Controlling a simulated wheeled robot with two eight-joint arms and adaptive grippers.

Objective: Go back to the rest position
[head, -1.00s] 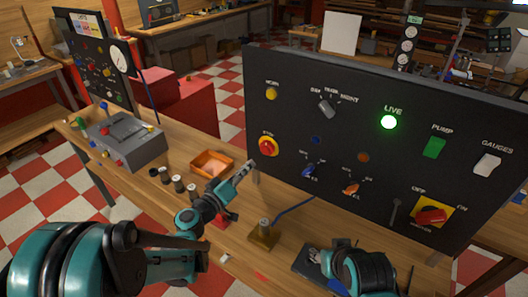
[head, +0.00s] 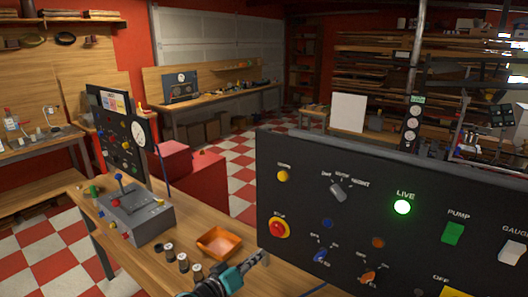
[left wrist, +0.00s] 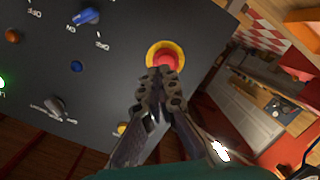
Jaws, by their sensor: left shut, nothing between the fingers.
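My left gripper (head: 262,257) is at the bottom of the head view, in front of the black control panel's lower left edge. It is shut and empty. In the left wrist view its shut fingers (left wrist: 160,75) point towards the panel (left wrist: 115,75), overlapping the lower edge of the red stop button with its yellow ring (left wrist: 165,54). I cannot tell whether they touch it. In the head view the stop button (head: 278,228) is clear of the gripper, and the green LIVE lamp (head: 402,207) on the panel (head: 360,160) is lit. My right gripper is out of view.
The wooden bench (head: 200,219) holds an orange tray (head: 219,242), several small cylinders (head: 183,262) and a grey control box (head: 135,211). A second black panel (head: 117,145) with a gauge stands at its back left. Red cabinets (head: 195,180) stand behind. Checkered floor lies beyond.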

